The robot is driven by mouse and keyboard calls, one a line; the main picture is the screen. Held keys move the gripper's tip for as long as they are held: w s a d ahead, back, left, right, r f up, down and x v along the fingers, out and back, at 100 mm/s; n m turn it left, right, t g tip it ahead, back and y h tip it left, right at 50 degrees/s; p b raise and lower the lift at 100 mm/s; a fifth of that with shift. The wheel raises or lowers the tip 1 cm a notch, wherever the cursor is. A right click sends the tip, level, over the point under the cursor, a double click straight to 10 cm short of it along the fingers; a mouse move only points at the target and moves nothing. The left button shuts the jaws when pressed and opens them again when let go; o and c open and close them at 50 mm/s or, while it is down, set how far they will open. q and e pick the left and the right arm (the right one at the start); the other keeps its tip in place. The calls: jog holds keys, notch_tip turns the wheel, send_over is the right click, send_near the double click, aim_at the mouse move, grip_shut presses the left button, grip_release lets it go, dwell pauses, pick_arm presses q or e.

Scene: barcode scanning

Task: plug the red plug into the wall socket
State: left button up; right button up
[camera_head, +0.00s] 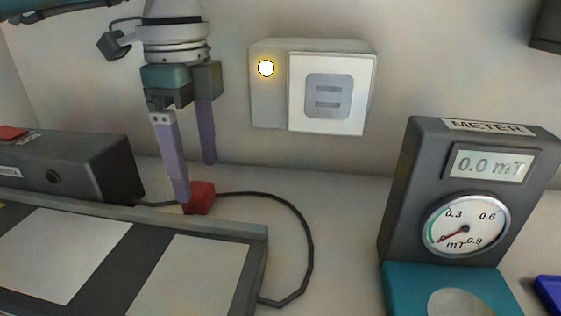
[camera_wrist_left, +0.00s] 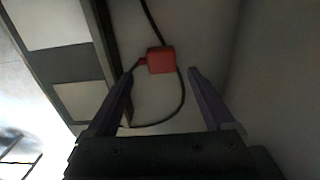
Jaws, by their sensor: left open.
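The red plug (camera_head: 200,197) lies on the table at the foot of the wall, with a black cord running from it. The wall socket (camera_head: 334,94) is a white plate with a grey two-slot face, in a box on the wall to the right of the gripper. My right gripper is not in view.
A yellow-lit lamp (camera_head: 265,68) is beside the socket plate. A dark box with a red button (camera_head: 80,165) stands at left, behind a conveyor-like tray (camera_head: 240,229). A meter (camera_head: 460,185) reading 0.0 mT stands at right. The cord (camera_head: 309,240) loops across the clear tabletop between.

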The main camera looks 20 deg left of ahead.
aim_at(197, 188)
pick_arm(q)
jog(key=f, duration=0.4)
jog(key=shift+a+f, duration=0.15)
jog(key=shift+a, duration=0.25)
jog(key=c, duration=1.4)
